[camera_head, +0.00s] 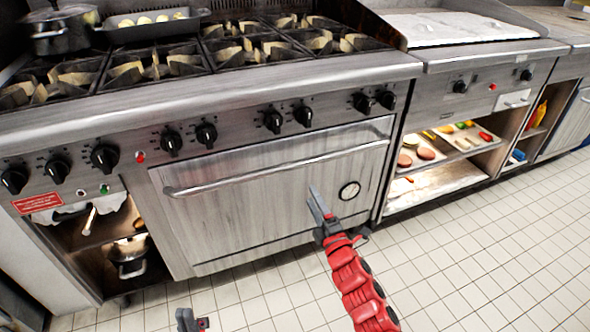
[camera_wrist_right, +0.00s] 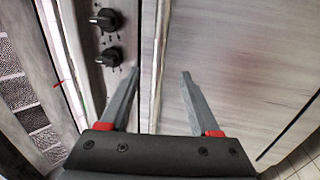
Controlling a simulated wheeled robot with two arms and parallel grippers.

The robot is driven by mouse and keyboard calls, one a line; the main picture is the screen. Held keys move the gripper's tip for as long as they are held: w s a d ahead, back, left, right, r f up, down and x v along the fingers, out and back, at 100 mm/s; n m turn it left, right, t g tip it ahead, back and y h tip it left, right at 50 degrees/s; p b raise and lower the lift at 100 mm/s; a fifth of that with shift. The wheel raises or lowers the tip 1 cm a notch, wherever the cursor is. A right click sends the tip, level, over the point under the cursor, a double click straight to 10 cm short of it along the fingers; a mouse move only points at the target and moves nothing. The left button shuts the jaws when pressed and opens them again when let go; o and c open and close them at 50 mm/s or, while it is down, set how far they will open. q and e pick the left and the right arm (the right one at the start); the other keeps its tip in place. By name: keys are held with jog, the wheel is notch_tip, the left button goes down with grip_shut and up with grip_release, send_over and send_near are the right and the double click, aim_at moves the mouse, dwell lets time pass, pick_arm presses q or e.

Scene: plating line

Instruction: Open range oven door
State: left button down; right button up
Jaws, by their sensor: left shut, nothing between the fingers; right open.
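The range oven door (camera_head: 255,205) is shut, a brushed steel panel with a round dial at its lower right. Its long bar handle (camera_head: 230,181) runs across the top. My right gripper (camera_head: 314,192), on a red arm, is in front of the door, its tips just below the handle in the head view. In the right wrist view its fingers (camera_wrist_right: 158,72) are open and empty, with the handle (camera_wrist_right: 155,55) passing between them in the picture; contact cannot be told. My left gripper (camera_head: 188,318) is shut and empty at the bottom edge, low over the floor, only partly in view.
Black knobs (camera_head: 205,134) line the panel above the door. Burners, a pot (camera_head: 62,30) and a tray (camera_head: 150,30) are on top. Open shelves with pans (camera_head: 128,258) and food trays (camera_head: 480,146) flank the oven. The tiled floor (camera_head: 480,245) in front is clear.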

aim_at(297, 168)
jog(key=b+x, duration=0.1)
jog(key=x, duration=1.1)
jog(key=shift+r, duration=0.1)
jog(key=shift+w+a, duration=0.2)
jog(key=shift+w, duration=0.4)
grip_shut()
dwell(0.6)
